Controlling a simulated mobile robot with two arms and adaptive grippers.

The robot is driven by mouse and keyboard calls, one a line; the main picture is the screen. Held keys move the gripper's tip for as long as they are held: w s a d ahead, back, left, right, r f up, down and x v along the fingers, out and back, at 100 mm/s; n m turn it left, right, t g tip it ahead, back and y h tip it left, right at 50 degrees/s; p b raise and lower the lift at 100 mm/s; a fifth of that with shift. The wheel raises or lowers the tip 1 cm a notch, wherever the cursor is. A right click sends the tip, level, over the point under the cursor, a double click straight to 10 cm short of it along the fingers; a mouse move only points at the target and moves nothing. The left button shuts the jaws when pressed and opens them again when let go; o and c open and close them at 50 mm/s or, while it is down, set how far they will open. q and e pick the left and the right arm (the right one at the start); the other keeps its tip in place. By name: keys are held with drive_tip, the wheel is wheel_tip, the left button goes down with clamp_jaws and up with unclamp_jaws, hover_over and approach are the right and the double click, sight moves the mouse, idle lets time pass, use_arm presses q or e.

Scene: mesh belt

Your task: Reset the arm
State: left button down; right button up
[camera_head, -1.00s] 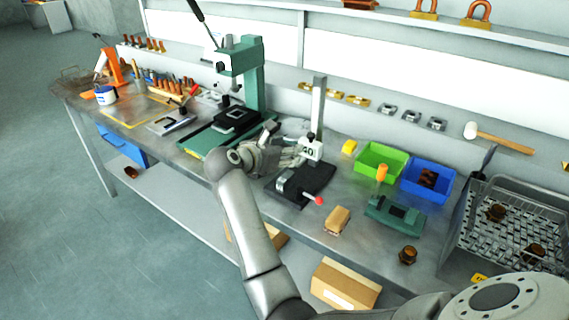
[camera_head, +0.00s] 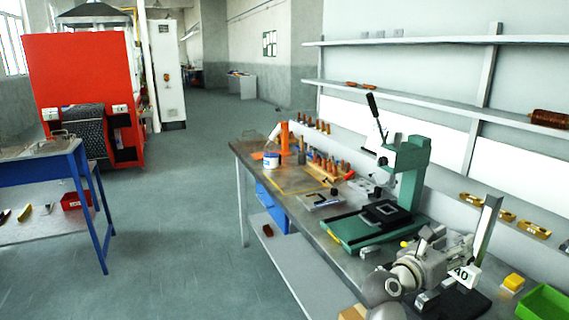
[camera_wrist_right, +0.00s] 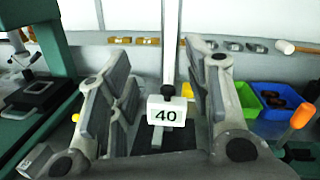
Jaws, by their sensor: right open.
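My right arm comes in at the bottom right of the head view. Its gripper (camera_head: 440,248) is over the workbench (camera_head: 330,240), close to a stand with a grey upright post (camera_head: 487,228) and a white block marked 40 (camera_head: 464,275). In the right wrist view the gripper (camera_wrist_right: 162,72) has its fingers wide apart. The block marked 40 (camera_wrist_right: 167,112) and the post (camera_wrist_right: 170,45) show in the gap between them. Nothing is held, and I cannot tell whether a finger touches the stand. My left gripper is in neither view.
A green press (camera_head: 405,180) stands on the bench beside the gripper. A yellow block (camera_head: 513,282) and green bin (camera_head: 543,303) are at right; a blue bin (camera_wrist_right: 278,98) shows in the wrist view. A red machine (camera_head: 82,75) and blue-legged table (camera_head: 90,205) stand left, with open floor between.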

drive_tip(key=s+a+r+n+t+y, duration=0.1)
drive_tip(key=a+r+n+t+y, duration=0.1)
drive_tip(key=a+n+t+y, duration=0.6)
drive_tip(key=s+a+r+n+t+y, duration=0.1)
drive_tip(key=a+r+n+t, duration=0.4)
drive_tip(key=n, duration=0.8)
drive_tip(key=s+a+f+n+g+y, duration=0.3)
drive_tip(key=a+f+n+y, duration=0.35)
drive_tip(key=f+n, duration=0.3)
drive_tip(key=s+a+f+n+g+y, duration=0.35)
drive_tip(key=a+f+n+y, duration=0.35)
drive_tip(key=n, duration=0.3)
drive_tip(key=s+d+f+n+g+h, duration=0.2)
drive_tip(key=s+f+n+g, duration=0.3)
drive_tip(key=s+f, duration=0.65)
drive_tip(key=s+d+f+n+g+h, duration=0.1)
drive_tip(key=s+d+f+g+h, duration=0.2)
drive_tip(key=s, duration=0.4)
drive_tip(key=s+d+f+n+g+h, duration=0.1)
drive_tip(key=s+d+f+g, duration=0.35)
drive_tip(key=s, duration=0.25)
wheel_tip(320, 180, down, 28)
drive_tip(key=s, duration=0.2)
drive_tip(key=s+d+f+g, duration=0.2)
drive_tip(key=s+f, duration=1.3)
drive_tip(key=s, duration=0.1)
drive_tip(key=shift+s+d, duration=0.25)
drive_tip(key=shift+s, duration=0.05)
